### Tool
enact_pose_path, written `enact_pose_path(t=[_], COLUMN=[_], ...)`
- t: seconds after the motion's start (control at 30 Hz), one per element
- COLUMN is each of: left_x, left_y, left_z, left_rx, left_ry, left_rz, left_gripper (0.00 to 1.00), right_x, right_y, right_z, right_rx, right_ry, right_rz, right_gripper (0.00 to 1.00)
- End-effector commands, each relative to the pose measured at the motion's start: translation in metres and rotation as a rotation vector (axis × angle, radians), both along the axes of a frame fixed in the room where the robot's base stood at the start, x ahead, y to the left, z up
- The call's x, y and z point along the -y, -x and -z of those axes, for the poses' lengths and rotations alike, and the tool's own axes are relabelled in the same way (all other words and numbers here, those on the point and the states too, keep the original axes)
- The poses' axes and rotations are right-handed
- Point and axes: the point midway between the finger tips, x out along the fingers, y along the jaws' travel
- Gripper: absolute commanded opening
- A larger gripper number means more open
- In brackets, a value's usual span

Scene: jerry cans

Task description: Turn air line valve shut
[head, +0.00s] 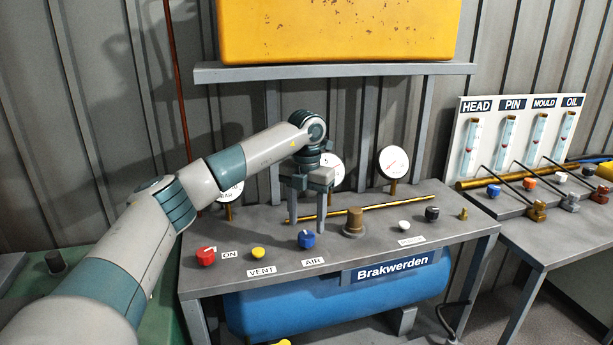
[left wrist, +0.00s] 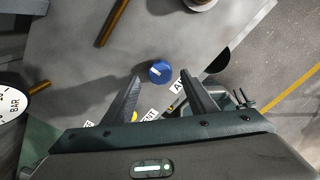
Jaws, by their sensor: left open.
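The air line valve is a blue knob (head: 306,240) behind the AIR label (head: 314,262) on the grey bench top. In the left wrist view the blue knob (left wrist: 160,72) shows a white pointer mark on its top. My left gripper (head: 307,225) points down over the bench, its two fingers apart and empty. In the left wrist view the knob appears between and slightly beyond the fingertips (left wrist: 160,76). I cannot tell the exact height of the fingertips above it. My right gripper is in neither view.
A red knob (head: 205,256) and a yellow knob (head: 258,253) stand to the left. A brass fitting (head: 353,222), a white knob (head: 404,226) and a black knob (head: 432,213) stand to the right. A brass pipe (head: 390,208) and gauges (head: 393,162) lie behind.

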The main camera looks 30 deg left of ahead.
Motion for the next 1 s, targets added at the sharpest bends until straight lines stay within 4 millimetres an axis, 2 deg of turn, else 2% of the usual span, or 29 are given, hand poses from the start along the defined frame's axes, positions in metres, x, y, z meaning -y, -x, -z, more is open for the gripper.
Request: enact_pose_path(t=[0.4,0.6,0.8,1.0], left_x=[0.000,0.000,0.000,0.000], left_y=[0.000,-0.001,0.000,0.000], left_z=[-0.085,-0.118,-0.133,-0.137], left_rx=[0.003,0.003,0.001,0.000], left_ry=[0.000,-0.001,-0.001,-0.001], left_rz=[-0.001,0.000,-0.001,0.000], left_gripper=[0.52,0.52,0.52,0.52], right_x=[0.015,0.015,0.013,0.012], right_y=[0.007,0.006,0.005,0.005], right_z=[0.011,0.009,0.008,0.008], right_rx=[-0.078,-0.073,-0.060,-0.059], right_ry=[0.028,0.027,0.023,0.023], right_rz=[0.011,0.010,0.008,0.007], right_gripper=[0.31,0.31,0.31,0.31])
